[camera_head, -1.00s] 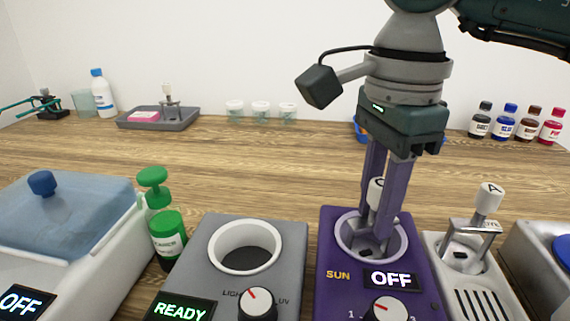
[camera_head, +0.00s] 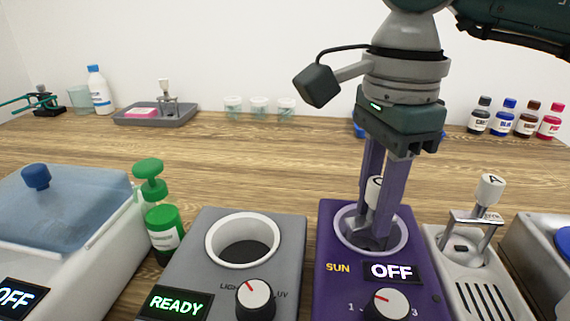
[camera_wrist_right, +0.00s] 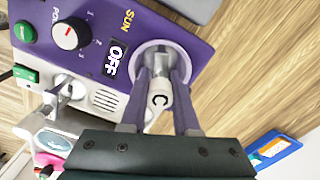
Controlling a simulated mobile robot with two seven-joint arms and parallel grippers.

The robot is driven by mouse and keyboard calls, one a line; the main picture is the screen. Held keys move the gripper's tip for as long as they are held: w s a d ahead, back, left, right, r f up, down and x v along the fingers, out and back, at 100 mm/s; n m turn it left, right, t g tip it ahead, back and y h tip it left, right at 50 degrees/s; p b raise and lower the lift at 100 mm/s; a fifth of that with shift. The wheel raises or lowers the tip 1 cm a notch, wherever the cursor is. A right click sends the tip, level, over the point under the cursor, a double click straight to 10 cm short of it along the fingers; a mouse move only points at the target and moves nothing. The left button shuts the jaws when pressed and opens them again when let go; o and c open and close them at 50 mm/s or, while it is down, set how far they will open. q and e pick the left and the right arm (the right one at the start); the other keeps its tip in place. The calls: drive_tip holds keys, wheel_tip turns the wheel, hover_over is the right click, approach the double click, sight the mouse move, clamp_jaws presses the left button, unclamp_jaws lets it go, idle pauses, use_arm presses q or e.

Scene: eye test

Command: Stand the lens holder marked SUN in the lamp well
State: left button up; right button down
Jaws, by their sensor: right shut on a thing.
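My right gripper (camera_head: 377,228) is shut on a lens holder (camera_head: 375,189) with a white cap marked C and a grey metal lower part. Its fingertips and the holder's lower end are within the pale ring of the well (camera_head: 344,226) in the purple unit (camera_head: 334,293), which is printed SUN and displays OFF. In the right wrist view the C cap (camera_wrist_right: 160,99) sits between the fingers, with the metal part over the well. I cannot tell whether the holder rests on the well's floor. No SUN mark shows on the holder. My left gripper is not in view.
A grey unit (camera_head: 190,262) with an empty well stands left of the purple one. Right of it, a holder marked A (camera_head: 490,189) stands in a pale slotted unit (camera_head: 445,262). A green pump bottle (camera_head: 164,232) stands left. A tray (camera_head: 135,118) holds another holder.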

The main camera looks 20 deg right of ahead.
sight(380, 181)
drive_tip(key=shift+f, duration=0.15)
drive_tip(key=c, duration=0.6)
unclamp_jaws()
drive_tip(key=o, duration=0.3)
drive_tip(key=shift+o, duration=0.2)
drive_tip(key=shift+r+p, duration=1.95)
drive_tip(key=shift+r, duration=1.1)
